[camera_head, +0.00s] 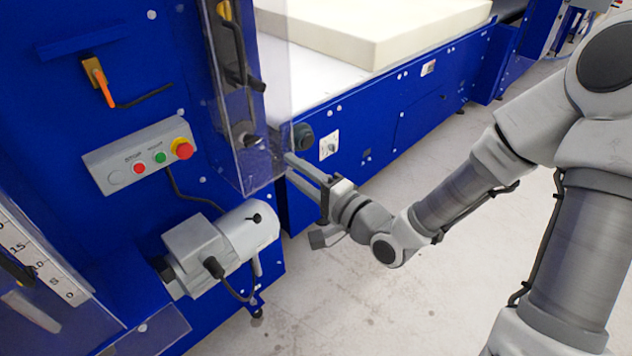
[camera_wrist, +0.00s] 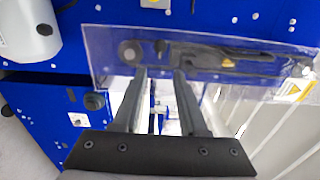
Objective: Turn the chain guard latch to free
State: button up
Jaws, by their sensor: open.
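The clear chain guard (camera_head: 226,110) stands upright on the blue machine, with dark chain parts behind it. In the wrist view the guard (camera_wrist: 200,82) spans the upper picture. A dark round piece (camera_wrist: 130,52) shows at its left end; I cannot tell whether this is the latch or how it is turned. My gripper (camera_head: 287,165) is beside the guard's lower end. In the wrist view its two dark fingers (camera_wrist: 160,74) are apart with nothing held between them. Their tips overlap the guard's lower edge in the picture; contact cannot be told.
A dark knob (camera_head: 302,136) and a white switch plate (camera_head: 328,144) are on the blue conveyor side, close to my gripper. A grey motor (camera_head: 220,248) is lower left. A button box (camera_head: 140,155) is on the left panel. A foam block (camera_head: 390,30) lies behind. The floor is clear.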

jog(key=shift+p+v, duration=2.7)
jog(key=shift+p, duration=1.9)
